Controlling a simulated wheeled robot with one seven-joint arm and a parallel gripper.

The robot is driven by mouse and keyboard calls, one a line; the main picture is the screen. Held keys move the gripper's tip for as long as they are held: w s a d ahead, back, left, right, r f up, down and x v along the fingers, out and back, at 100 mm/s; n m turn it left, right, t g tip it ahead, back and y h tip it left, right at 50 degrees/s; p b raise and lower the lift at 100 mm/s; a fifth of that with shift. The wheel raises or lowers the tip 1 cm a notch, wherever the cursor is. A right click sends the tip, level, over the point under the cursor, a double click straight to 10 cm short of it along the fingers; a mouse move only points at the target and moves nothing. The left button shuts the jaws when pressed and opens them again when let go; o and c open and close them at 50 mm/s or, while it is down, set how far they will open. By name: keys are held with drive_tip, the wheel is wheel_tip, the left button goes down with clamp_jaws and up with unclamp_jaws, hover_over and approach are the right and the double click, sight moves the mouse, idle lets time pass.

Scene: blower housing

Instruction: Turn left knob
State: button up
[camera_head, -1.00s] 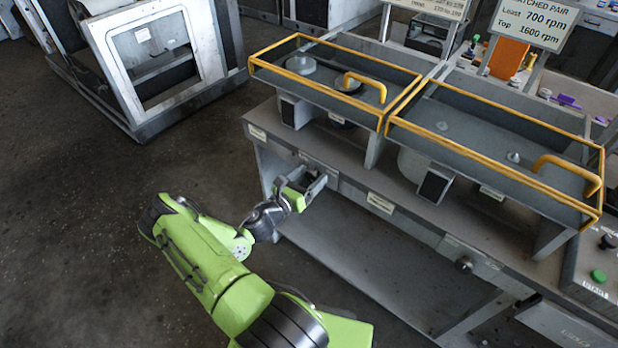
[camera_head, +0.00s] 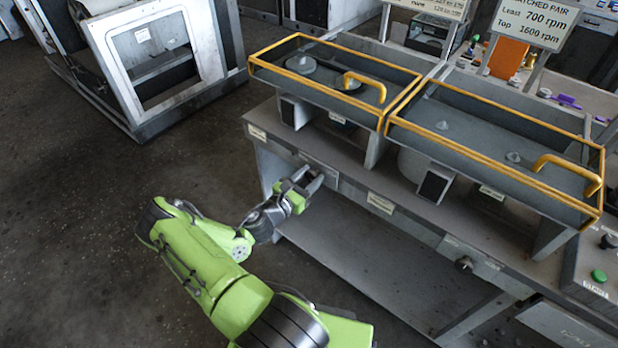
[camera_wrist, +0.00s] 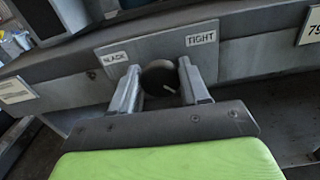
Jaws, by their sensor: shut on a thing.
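The left knob (camera_wrist: 160,77) is a dark round knob with a pale pointer line, on a grey plate (camera_wrist: 158,40) on the bench front. In the wrist view the plate carries a "TIGHT" label on the right and a label on the left that reads like "SLACK". My gripper (camera_wrist: 161,82) is shut on the knob, with one finger on each side. The pointer line slants towards the lower right. In the head view my gripper (camera_head: 314,178) is at the bench front on the left, and the knob is hidden behind it. The right knob (camera_head: 464,264) stands free further right.
Two yellow-framed guards (camera_head: 335,80) (camera_head: 495,150) with handles stand on the bench. A control box with a green button (camera_head: 599,276) is at the far right. A grey metal frame (camera_head: 150,60) stands at the back left. The floor left of my arm is clear.

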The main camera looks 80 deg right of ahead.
drive_tip(key=m, duration=0.4)
drive_tip(key=shift+s+m, duration=0.1)
drive_tip(key=shift+m, duration=0.3)
idle(0.4)
drive_tip(key=o, duration=1.1)
drive_tip(key=shift+c, duration=0.2)
drive_tip(key=v, duration=1.5)
drive_tip(key=shift+a+p, duration=0.35)
